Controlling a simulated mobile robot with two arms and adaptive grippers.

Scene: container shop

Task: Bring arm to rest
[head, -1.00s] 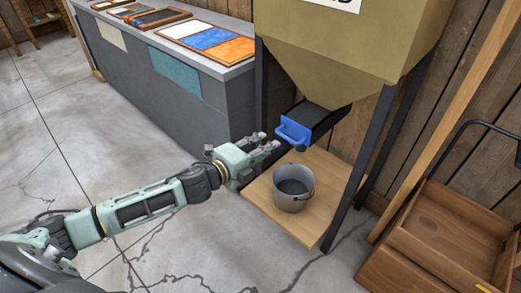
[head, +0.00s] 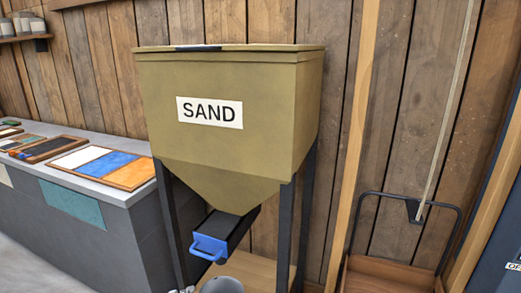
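Only a small grey tip of my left gripper (head: 185,290) shows at the bottom edge of the head view, just left of the bucket. The rest of that gripper and its arm are out of the picture, so its opening cannot be seen. My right gripper is not in view. The rim area of a grey bucket (head: 222,286) shows at the bottom edge, below the blue handle (head: 208,249) of the sand hopper's chute. The olive hopper (head: 230,135) has a "SAND" label and stands on dark legs.
A grey counter (head: 130,235) with framed colour panels (head: 105,167) stands left of the hopper. A wooden board (head: 256,268) lies under the chute. A cart with a dark handle (head: 405,200) stands at the right by the plank wall.

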